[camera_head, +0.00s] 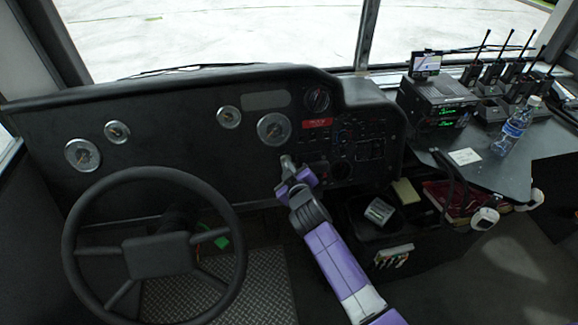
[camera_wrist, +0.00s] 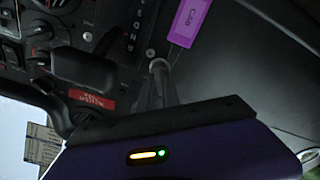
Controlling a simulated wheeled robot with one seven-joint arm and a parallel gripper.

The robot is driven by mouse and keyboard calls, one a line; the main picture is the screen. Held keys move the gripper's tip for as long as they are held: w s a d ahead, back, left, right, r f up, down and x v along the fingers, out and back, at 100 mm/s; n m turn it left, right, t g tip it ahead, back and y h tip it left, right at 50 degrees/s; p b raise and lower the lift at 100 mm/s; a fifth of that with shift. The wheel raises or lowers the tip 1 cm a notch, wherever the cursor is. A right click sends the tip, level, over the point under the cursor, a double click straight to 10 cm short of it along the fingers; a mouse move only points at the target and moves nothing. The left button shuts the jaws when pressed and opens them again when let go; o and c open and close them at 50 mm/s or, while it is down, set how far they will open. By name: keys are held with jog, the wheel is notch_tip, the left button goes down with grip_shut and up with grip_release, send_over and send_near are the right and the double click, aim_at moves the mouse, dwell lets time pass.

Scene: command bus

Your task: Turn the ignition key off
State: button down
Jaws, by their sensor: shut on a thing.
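My gripper (camera_head: 287,162) reaches the lower edge of the dashboard, right of the steering wheel. In the wrist view its narrow fingers (camera_wrist: 158,80) are closed on a small metallic piece at their tips, which appears to be the ignition key (camera_wrist: 158,65). The fingers hide most of it, so I cannot tell its turn angle. A purple tag (camera_wrist: 188,22) marked CAB lies just beyond the fingertips in the wrist view and seems to hang from the key. The tag cannot be made out in the head view.
The steering wheel (camera_head: 150,252) stands to the left. The black dashboard (camera_head: 180,123) carries round gauges, switches and a red label (camera_head: 317,122). At right, a side desk (camera_head: 478,172) holds radios (camera_head: 440,100) and a water bottle (camera_head: 515,127). A green tag (camera_head: 221,242) shows behind the wheel.

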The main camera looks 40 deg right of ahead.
dwell(0.3)
jog(key=c, duration=1.6)
grip_release()
jog(key=shift+o, duration=0.2)
jog(key=v, duration=0.7)
jog(key=shift+s+a, duration=0.25)
jog(key=shift+s, duration=0.05)
jog(key=shift+r, duration=0.15)
